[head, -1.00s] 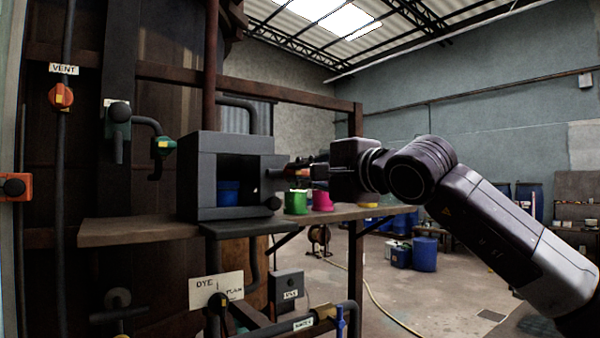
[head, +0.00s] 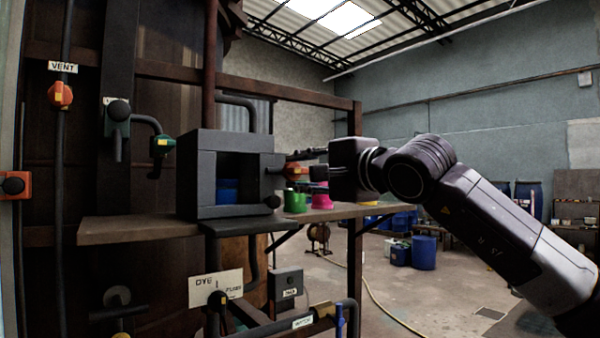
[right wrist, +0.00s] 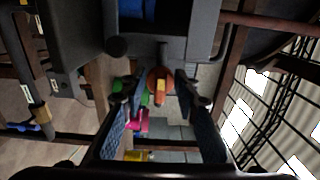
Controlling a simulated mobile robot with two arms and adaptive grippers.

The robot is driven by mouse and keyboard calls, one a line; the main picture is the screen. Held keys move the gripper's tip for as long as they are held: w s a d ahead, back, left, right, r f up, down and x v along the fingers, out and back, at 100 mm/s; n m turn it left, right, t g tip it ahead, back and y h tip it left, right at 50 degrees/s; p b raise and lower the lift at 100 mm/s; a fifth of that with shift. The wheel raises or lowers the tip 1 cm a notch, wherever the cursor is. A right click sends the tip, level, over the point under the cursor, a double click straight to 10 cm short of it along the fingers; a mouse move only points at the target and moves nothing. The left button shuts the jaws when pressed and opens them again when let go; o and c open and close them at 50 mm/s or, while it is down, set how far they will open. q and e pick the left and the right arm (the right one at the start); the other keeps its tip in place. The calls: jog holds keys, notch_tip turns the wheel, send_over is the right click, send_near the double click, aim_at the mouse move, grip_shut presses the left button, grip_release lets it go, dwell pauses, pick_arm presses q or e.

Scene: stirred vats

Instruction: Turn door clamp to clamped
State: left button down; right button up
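A grey box (head: 190,175) with an open front stands on a shelf, with a blue container (head: 228,191) inside. An orange-red handle with a yellow mark, which looks like the door clamp (head: 294,171), sticks out from the box's right side. It also shows in the right wrist view, where the clamp (right wrist: 160,86) lies between the fingers. My right gripper (head: 302,164) is at the clamp from the right. In the right wrist view the right gripper (right wrist: 158,92) has its fingers spread, with gaps on both sides of the clamp. My left gripper is out of view.
A green cup (head: 295,202) and a pink cup (head: 321,198) stand on the wooden shelf (head: 135,231) just below my right gripper. A dark rusty post (head: 355,260) stands close behind. Other orange and green valve handles sit at the left.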

jog(key=v, duration=1.2)
jog(key=shift+a+f, duration=0.1)
